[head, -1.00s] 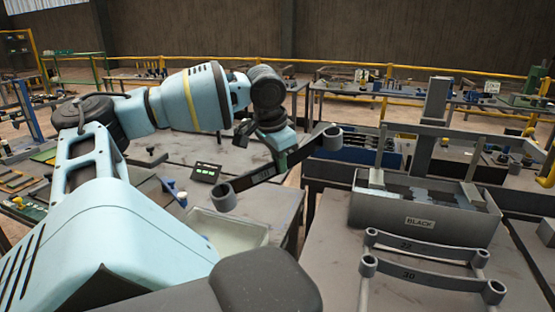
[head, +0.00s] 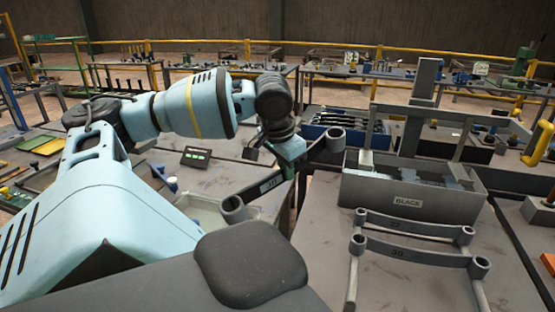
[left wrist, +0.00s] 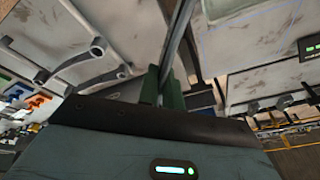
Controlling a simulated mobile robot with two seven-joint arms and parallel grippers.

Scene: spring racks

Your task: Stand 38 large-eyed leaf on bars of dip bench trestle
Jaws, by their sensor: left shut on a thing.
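My left gripper (head: 284,158) is shut on a grey leaf (head: 262,190) with a large round eye at each end. It holds the leaf in the air, slanting up to the right; its number is too small to read surely. In the left wrist view the leaf (left wrist: 181,30) shows nearly edge-on between the green fingers (left wrist: 162,88). The dip bench trestle (head: 352,275) is at the lower right, with two bars running away from me. Two leaves stand across it, the 22 leaf (head: 415,228) behind the 30 leaf (head: 420,256). My right gripper is not in view.
A grey tank marked BLACK (head: 380,195) stands behind the trestle, with an upright post frame (head: 423,110) behind it. A pale tray (head: 200,212) sits below the held leaf. A blue bin (head: 340,125) stands further back. A gap parts the left and right benches.

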